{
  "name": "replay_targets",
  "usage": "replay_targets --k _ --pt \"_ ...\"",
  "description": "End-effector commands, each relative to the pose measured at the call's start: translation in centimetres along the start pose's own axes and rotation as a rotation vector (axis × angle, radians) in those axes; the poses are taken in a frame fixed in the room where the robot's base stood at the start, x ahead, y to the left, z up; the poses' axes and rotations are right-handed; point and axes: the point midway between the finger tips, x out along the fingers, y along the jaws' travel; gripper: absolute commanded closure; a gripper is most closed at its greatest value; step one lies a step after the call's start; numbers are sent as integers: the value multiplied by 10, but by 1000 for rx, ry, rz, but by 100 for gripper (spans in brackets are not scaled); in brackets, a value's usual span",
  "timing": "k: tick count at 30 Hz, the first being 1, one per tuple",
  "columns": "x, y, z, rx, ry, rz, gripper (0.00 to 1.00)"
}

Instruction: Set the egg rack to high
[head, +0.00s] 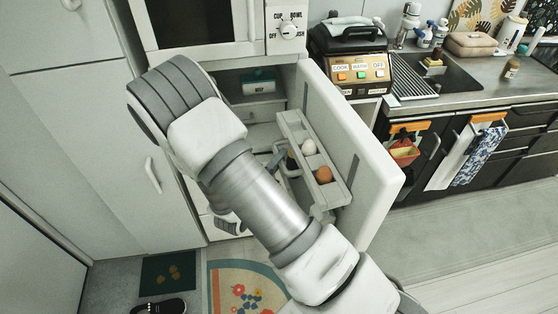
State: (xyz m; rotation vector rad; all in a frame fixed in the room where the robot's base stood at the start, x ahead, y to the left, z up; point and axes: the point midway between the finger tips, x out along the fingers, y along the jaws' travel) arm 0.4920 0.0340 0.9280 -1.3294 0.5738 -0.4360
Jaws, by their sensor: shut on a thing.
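The egg rack (292,124) is a pale, long tray on the inner side of the open fridge door (375,180). A white egg (309,147) and a brown egg (323,174) sit in it, apart from each other. My gripper (284,158) is at the left side of the rack, partly hidden behind my arm. It appears shut on the rack's edge, but the contact itself is hard to see. No height marks on the door are readable here.
The fridge interior holds a teal box marked BEEF (259,86). A microwave (200,22) is above. A patterned mat (240,285) and a dark shoe (160,307) lie on the floor.

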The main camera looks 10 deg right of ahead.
Motion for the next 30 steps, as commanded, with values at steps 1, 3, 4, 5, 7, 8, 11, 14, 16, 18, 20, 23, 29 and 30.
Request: replay_targets --k 1,3,4,5,7,8,11,14,16,18,20,23,29,30 --pt "-2 -18 3 1 -2 -5 100" --pt "-4 -28 4 1 -2 -6 100" --pt "-4 -32 5 1 -2 -5 100" --pt "-5 -35 6 1 -2 -5 100" --pt "-6 -40 6 1 -2 -5 100" --pt "-6 -41 6 1 -1 -4 100" --pt "-6 -42 6 1 -1 -6 100" --pt "-5 -41 6 2 -1 -8 100" --pt "-5 -42 6 3 -1 -9 100" --pt "-5 -42 6 3 -1 -10 100" --pt "-5 -42 6 3 -1 -10 67" --pt "-5 -42 6 3 -1 -9 49" --pt "-5 -40 6 2 0 -5 48" --pt "-5 -40 6 2 0 -4 48"
